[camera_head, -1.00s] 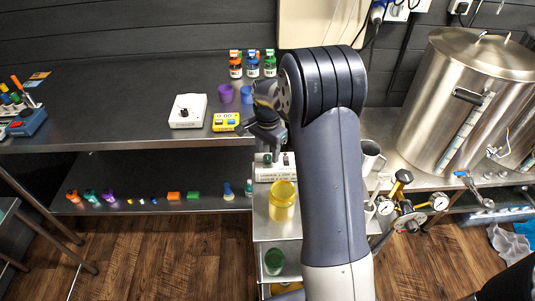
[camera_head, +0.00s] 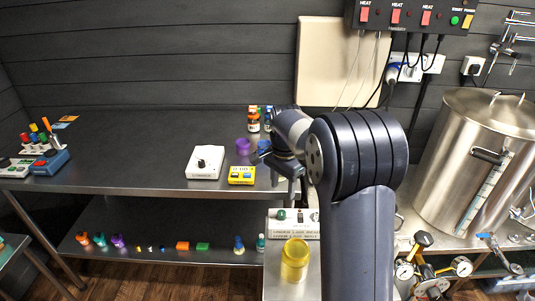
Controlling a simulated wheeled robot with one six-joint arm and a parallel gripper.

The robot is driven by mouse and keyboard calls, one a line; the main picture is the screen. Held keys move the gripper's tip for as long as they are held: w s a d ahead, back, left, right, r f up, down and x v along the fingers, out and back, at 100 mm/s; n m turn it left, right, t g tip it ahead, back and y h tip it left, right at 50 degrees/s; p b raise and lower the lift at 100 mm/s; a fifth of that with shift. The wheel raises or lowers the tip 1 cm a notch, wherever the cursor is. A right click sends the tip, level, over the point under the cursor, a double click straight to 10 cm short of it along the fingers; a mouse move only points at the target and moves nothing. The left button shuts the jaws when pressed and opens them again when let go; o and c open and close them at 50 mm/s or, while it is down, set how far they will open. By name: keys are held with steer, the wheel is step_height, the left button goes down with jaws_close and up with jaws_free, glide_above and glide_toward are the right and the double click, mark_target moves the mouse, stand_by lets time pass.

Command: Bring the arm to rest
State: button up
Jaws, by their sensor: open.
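My gripper (camera_head: 291,186) hangs from my arm, pointing down, just right of the yellow timer-like box (camera_head: 242,175) and above the small steel cart. Its fingers are small and dark in this view, and they look apart with nothing between them. My arm's dark elbow and upper link fill the middle right of the picture and hide part of the bench behind. The yellow cylinder (camera_head: 295,260) stands upright below the gripper, apart from it. A white box with a green knob (camera_head: 293,222) sits behind that cylinder.
The steel bench (camera_head: 130,158) holds a white device (camera_head: 206,162), purple cups (camera_head: 243,146) and bottles (camera_head: 254,121). Small coloured parts line the lower shelf (camera_head: 165,237). A large steel kettle (camera_head: 475,160) and a gauge assembly (camera_head: 424,267) stand at right. The bench's left middle is clear.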

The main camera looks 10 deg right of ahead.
mark_target(282, 212)
step_height(282, 212, down, 10)
steer(key=shift+f+p, duration=0.25)
steer(key=shift+p, duration=0.1)
stand_by(0.5)
